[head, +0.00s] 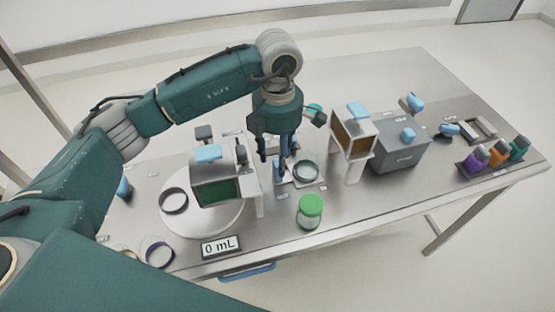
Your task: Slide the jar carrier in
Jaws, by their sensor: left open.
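My left gripper (274,166) points down over the middle of the table, its dark fingers apart. It is just left of a small light plate (314,184) that bears a round clear dish or ring (306,168). This plate may be the jar carrier; the gripper partly hides it and I cannot tell whether they touch. A clear jar with a green lid (311,206) stands upright in front of the plate, apart from the gripper. My right gripper is not in view.
Right are an orange-windowed housing (353,137), a grey box (398,155) and coloured bottles (497,152). The back of the table is clear.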

